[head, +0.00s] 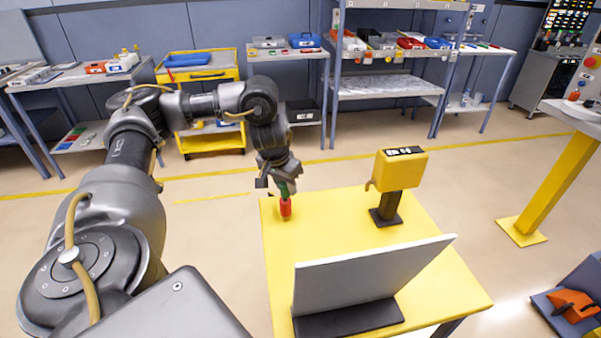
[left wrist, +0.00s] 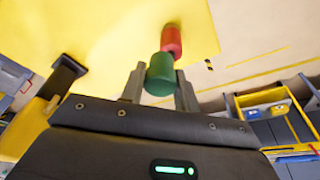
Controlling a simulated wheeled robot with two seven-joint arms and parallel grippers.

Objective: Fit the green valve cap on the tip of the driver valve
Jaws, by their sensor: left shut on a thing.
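My left gripper (head: 282,181) is shut on the green valve cap (head: 283,189), above the far left corner of the yellow table. In the left wrist view the green cap (left wrist: 160,76) sits between the two fingers (left wrist: 160,72). A red cylinder (head: 285,209), which may be the driver valve, is just below the cap at the table top. It also shows in the left wrist view (left wrist: 171,40), in line with the cap's far end. The two look touching or nearly so; I cannot tell if the cap is seated. My right gripper is in neither view.
The yellow table (head: 437,282) carries a yellow box (head: 400,170) on a dark post, right of my left gripper. A tilted grey panel (head: 370,278) on a black base stands at the near side. The table between them is clear. Shelves (head: 378,85) stand far behind.

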